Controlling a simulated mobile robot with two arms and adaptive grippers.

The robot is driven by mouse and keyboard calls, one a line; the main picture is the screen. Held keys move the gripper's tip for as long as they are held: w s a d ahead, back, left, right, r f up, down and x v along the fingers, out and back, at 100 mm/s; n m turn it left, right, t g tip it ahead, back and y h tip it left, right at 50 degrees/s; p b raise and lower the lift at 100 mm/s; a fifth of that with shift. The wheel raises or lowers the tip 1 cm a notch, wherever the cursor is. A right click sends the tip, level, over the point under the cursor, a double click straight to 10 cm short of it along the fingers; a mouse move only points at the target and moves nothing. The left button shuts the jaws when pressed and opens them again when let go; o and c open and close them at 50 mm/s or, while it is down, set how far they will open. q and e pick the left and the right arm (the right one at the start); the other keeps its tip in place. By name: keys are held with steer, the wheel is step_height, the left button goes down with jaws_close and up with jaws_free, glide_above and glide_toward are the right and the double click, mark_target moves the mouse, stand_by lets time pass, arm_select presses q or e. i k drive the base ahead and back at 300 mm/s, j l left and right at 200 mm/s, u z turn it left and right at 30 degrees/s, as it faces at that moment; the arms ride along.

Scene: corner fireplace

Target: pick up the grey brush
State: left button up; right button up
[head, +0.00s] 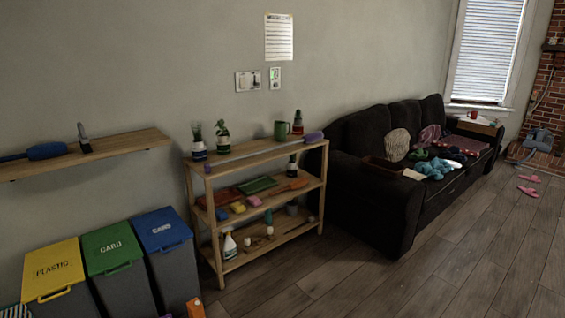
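A small grey brush-like thing (83,137) stands upright near the middle of the wooden wall shelf (125,142) at the left in the head view. Its upper part is grey and its lower part is dark; at this size I cannot be sure that it is the grey brush. A blue, rounded, elongated thing (47,151) lies to its left on the same shelf. Neither of my grippers is in view.
Yellow, green and blue lidded bins (109,245) stand below the wall shelf. A dark sofa (372,205) is beyond. Floor (465,262) at the lower right is clear.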

mark_target(85, 144)
steer(key=i+l+z, duration=0.2)
steer(key=i+z, duration=0.5)
steer(key=i, duration=0.2)
steer(key=i+z, duration=0.35)
steer(key=i, duration=0.15)
steer(key=i+j+u, duration=0.1)
steer(key=i+u, duration=0.65)
steer(key=i+l+u, duration=0.1)
steer(key=i+u, duration=0.3)
steer(key=i+l+u, duration=0.2)
steer(key=u, duration=0.2)
steer(key=i, duration=0.15)
